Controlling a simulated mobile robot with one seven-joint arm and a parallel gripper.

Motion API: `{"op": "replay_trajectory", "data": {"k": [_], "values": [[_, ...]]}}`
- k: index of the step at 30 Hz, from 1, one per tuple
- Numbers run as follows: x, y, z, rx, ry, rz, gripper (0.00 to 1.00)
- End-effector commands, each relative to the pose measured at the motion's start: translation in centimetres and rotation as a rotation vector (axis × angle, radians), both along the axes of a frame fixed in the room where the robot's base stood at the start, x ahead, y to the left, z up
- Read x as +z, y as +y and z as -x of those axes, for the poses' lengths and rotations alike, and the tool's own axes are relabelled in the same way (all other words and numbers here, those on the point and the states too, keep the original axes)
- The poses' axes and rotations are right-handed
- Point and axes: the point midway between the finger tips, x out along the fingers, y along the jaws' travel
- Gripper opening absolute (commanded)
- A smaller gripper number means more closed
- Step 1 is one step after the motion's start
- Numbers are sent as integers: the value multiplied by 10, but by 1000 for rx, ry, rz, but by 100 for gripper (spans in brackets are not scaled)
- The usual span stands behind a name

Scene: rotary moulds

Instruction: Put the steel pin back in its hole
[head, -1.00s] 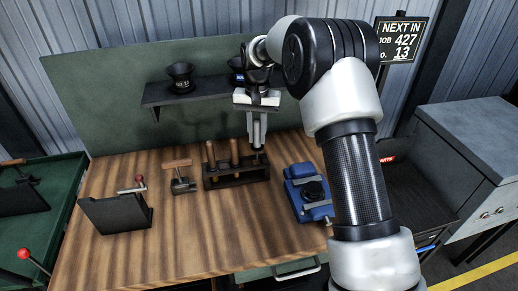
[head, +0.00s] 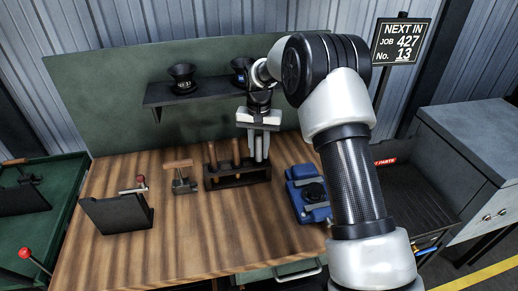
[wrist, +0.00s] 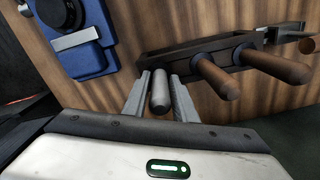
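The steel pin (wrist: 160,95) is a short grey cylinder with a rounded end in the wrist view. It stands up at one end of the dark rack (wrist: 165,66). My gripper (wrist: 159,77) has one finger on each side of the pin, with narrow gaps, so it looks open around it. In the head view my gripper (head: 258,158) points down over the right end of the rack (head: 235,180) and mostly hides the pin. A blue block (head: 307,193) with a black round knob sits right of the rack. I cannot make out an empty hole.
Wooden-handled tools (head: 212,155) stand in the rack beside my gripper. A wooden-handled clamp (head: 181,178) and a dark angled stand (head: 120,213) are to the left. A shelf (head: 200,93) with dark cups is behind. The front of the bench (head: 200,240) is clear.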

Motion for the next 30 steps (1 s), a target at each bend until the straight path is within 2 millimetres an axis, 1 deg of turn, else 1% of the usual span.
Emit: {"op": "replay_trajectory", "data": {"k": [1,2,10,13,16,20,24,27,30], "values": [[0,0,0,0,0,0,34],[0,0,0,0,0,0,38],[1,0,0,0,0,0,38],[8,0,0,0,-1,0,38],[19,0,-1,0,-4,0,38],[46,0,-1,0,-6,-2,38],[78,0,-1,0,-5,-1,38],[98,0,-1,0,-4,0,38],[113,0,-1,1,-4,0,38]]}}
